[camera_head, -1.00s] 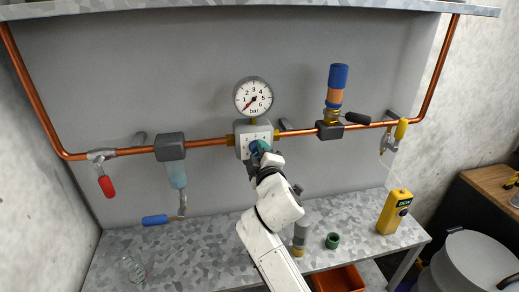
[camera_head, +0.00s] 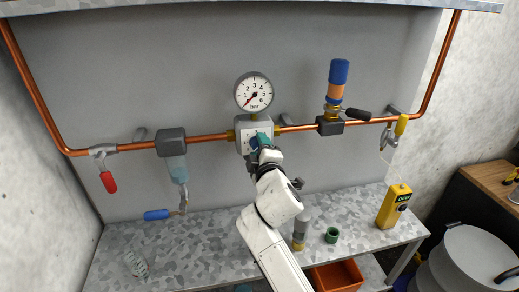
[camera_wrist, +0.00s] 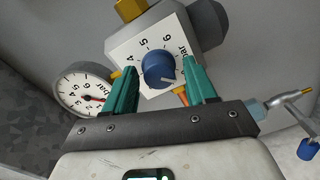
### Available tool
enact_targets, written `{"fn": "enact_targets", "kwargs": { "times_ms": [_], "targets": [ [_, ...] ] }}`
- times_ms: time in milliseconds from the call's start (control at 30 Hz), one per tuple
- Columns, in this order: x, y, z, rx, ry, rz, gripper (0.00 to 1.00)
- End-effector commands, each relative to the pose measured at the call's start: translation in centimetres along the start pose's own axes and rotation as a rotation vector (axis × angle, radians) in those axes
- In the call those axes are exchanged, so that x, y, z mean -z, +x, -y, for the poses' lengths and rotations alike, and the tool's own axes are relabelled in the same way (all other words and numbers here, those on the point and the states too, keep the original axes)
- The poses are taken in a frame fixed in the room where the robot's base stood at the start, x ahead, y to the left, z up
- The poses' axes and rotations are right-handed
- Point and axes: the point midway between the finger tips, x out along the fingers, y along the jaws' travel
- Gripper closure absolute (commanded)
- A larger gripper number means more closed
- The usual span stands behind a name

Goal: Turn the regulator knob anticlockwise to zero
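The blue regulator knob (camera_wrist: 158,68) sits on a white numbered dial plate (camera_wrist: 128,51) on the grey regulator body (camera_head: 240,128). A white mark on the knob points to the lower right in the wrist view. My gripper (camera_head: 260,141) is at the front of the regulator, its teal fingers on either side of the knob. In the wrist view a gap shows between each finger and the knob, so it is open. The pressure gauge (camera_head: 261,85) stands above the regulator, with its red needle pointing to the lower left, near the low end. The gauge also shows in the wrist view (camera_wrist: 75,85).
A copper pipe (camera_head: 207,139) runs both ways from the regulator. A grey filter (camera_head: 171,142) is on the left, a blue-orange cylinder (camera_head: 337,82) on the right. The bench (camera_head: 200,245) below holds a yellow meter (camera_head: 392,207) and a green ring (camera_head: 332,235).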

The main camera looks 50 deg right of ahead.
Motion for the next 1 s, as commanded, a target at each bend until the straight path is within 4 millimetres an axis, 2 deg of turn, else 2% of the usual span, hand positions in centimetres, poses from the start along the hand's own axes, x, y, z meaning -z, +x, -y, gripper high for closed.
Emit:
{"fn": "enact_targets", "kwargs": {
  "times_ms": [367,467,800,1000],
  "targets": [
    [-0.1,-0.4,0.0,-0.001,0.001,0.001,0.38],
    [-0.1,-1.5,0.1,-0.001,0.001,0.000,0.38],
    [-0.1,-7.9,0.2,0.000,0.000,0.000,0.38],
    [0.0,-10.2,0.1,0.000,0.000,0.000,0.38]
  ]
}}
